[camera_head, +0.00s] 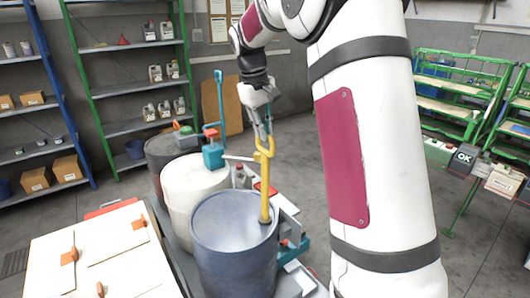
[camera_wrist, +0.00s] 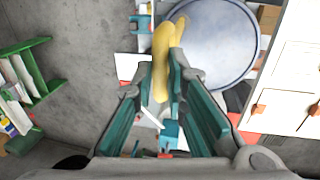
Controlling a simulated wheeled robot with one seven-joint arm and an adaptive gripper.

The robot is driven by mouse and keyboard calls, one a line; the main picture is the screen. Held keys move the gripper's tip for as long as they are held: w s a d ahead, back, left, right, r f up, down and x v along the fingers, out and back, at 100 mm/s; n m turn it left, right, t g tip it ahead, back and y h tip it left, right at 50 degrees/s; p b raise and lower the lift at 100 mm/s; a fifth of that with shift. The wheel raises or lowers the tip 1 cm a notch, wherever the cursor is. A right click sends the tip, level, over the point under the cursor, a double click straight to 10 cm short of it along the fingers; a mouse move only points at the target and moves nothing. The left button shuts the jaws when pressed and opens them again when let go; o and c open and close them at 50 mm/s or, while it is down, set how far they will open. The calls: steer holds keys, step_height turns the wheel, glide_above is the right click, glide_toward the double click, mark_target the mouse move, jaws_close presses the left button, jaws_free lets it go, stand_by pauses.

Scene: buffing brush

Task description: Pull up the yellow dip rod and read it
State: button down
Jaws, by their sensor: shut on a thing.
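The yellow dip rod (camera_head: 265,185) stands upright at the right edge of the blue-grey drum's lid (camera_head: 215,225). Its looped handle is at the top, and its lower end meets a small collar on the lid. My gripper (camera_head: 262,138) is shut on the handle from above. In the wrist view the yellow handle (camera_wrist: 163,60) lies between the teal fingers of my gripper (camera_wrist: 163,85), with the round drum lid (camera_wrist: 215,45) beyond it. Whether any part of the rod is inside the drum is hidden. No reading marks can be made out.
A white drum (camera_head: 190,190) with a teal pump (camera_head: 213,155) and a dark drum stand behind. A white cabinet top (camera_head: 100,255) is at the front left. Shelves (camera_head: 130,85) line the back wall; green racks (camera_head: 455,90) stand right. Grey floor lies between.

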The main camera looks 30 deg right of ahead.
steer(key=shift+r, duration=1.9)
steer(key=c, duration=1.6)
jaws_free()
step_height(320, 180, up, 12)
steer(key=a, duration=0.2)
steer(key=shift+a+f, duration=0.15)
steer(key=shift+a, duration=0.05)
